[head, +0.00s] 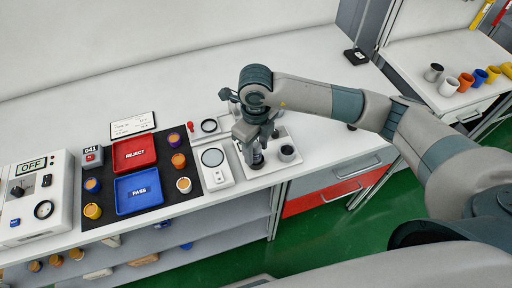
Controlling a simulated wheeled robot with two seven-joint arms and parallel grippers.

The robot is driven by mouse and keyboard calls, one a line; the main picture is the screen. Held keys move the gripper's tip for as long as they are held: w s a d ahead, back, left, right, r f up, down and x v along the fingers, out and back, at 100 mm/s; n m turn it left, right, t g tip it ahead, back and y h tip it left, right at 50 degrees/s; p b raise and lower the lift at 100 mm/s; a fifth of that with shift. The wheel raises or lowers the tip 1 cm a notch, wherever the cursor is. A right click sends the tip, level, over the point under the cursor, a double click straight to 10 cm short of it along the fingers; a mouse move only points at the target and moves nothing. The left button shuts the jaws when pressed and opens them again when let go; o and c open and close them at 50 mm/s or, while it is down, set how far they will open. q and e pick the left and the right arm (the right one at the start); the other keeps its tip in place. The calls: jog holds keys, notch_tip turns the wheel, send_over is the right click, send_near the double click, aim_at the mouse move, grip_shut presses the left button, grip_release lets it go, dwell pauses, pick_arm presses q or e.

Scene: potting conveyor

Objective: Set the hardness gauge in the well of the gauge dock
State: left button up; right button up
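My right gripper (256,147) points down over a white tray-like fixture (280,135) at the right of the work area. A small dark upright object (258,160), which looks like the hardness gauge, is directly under its fingertips. The gripper partly hides it, so I cannot tell whether the fingers are closed on it or whether it touches the tray. A grey round cup with a dark opening (287,153) stands in the same tray just right of the gripper. It may be the well of the gauge dock. My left gripper is not in view.
Left of the tray are a white scale-like device (216,178), a dark mat with a red REJECT tray (134,149), a blue PASS tray (138,193) and several pots. A control box (35,190) reads OFF. Several cups stand on the far-right bench (478,95).

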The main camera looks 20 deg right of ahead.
jog(key=shift+r, duration=0.25)
jog(key=shift+r, duration=0.3)
notch_tip(320, 180, up, 10)
jog(key=b, duration=0.4)
jog(key=shift+f, duration=0.2)
jog(key=shift+r, duration=0.8)
jog(key=shift+s, duration=0.1)
